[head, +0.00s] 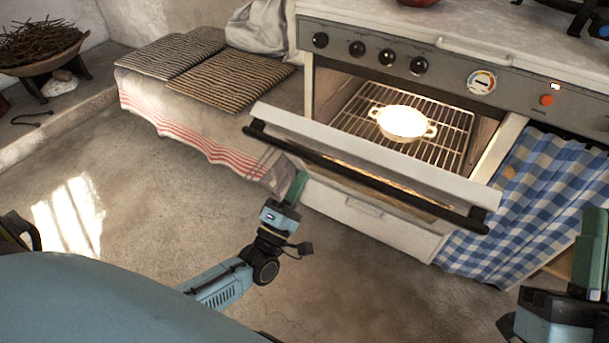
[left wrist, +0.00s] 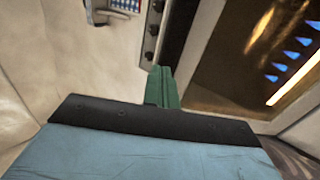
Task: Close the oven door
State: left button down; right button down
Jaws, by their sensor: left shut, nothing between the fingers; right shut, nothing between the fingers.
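The oven door (head: 375,158) hangs partly open, tilted outward, with a dark bar handle (head: 360,178) along its outer edge. The lit oven holds a wire rack (head: 455,125) with a white two-handled dish (head: 402,123) on it. My left gripper (head: 297,184) is shut and empty, just below the left part of the handle in the head view; I cannot tell whether it touches the door. Its green fingers (left wrist: 160,88) are together in the left wrist view, with blue flames (left wrist: 290,55) to their right. My right gripper (head: 592,245) is shut and empty at the right edge, away from the door.
A drawer front (head: 365,208) lies below the oven. A blue checked curtain (head: 535,205) hangs to its right. A low bench with striped mats (head: 225,80) and a red-striped cloth (head: 185,125) stands at left. The stone floor (head: 150,215) in front is clear.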

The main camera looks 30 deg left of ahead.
pick_arm(q)
jog(key=shift+x, duration=1.25)
pick_arm(e)
jog(key=shift+s+d+r+t, duration=0.1)
jog(key=shift+s+r+t, duration=0.2)
jog(key=shift+t, duration=0.2)
pick_arm(q)
jog(key=shift+w+r, duration=0.1)
